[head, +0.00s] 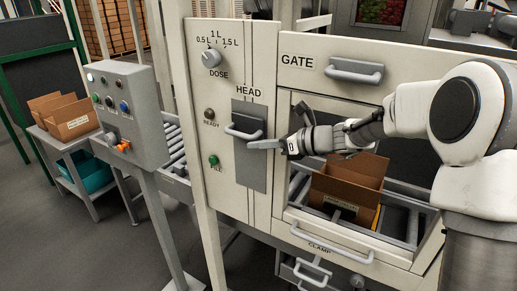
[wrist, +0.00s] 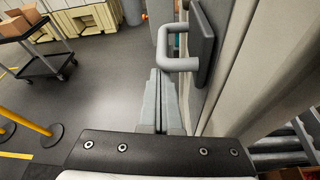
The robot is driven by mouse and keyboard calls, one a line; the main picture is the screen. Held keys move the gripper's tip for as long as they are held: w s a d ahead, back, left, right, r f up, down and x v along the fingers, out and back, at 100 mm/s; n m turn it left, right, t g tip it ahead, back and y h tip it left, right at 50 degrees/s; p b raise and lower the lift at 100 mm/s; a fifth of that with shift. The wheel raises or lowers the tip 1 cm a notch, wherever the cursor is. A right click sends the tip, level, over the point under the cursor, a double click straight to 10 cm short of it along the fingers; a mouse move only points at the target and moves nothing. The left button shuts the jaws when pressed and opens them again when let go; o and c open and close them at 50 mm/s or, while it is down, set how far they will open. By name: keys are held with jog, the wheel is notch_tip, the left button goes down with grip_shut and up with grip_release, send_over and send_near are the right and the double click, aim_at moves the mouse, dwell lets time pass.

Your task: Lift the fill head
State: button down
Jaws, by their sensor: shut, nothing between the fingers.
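The fill head control is a dark plate under the label HEAD on a cream panel, with a light grey U-shaped handle (head: 240,132) across it. The handle also shows at the top of the wrist view (wrist: 163,45), standing out from its dark plate (wrist: 203,40). My gripper (head: 252,144) reaches in from the right, its fingers together and empty. In the head view its tips are just below and right of the handle. In the wrist view the shut fingers (wrist: 158,75) end close to the handle bar; I cannot tell whether they touch it.
The GATE handle (head: 355,70) is above my arm. Below it an open cardboard box (head: 348,188) sits in the CLAMP drawer. A grey control box (head: 125,110) on a post stands left, beside a roller conveyor (head: 180,150).

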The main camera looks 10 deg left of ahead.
jog(key=shift+r+p, duration=0.5)
jog(key=shift+r, duration=0.6)
notch_tip(320, 180, down, 5)
jog(key=b, duration=0.3)
jog(key=v, duration=1)
jog(key=shift+s+r, duration=0.35)
jog(key=shift+r, duration=0.05)
jog(key=shift+a, duration=0.15)
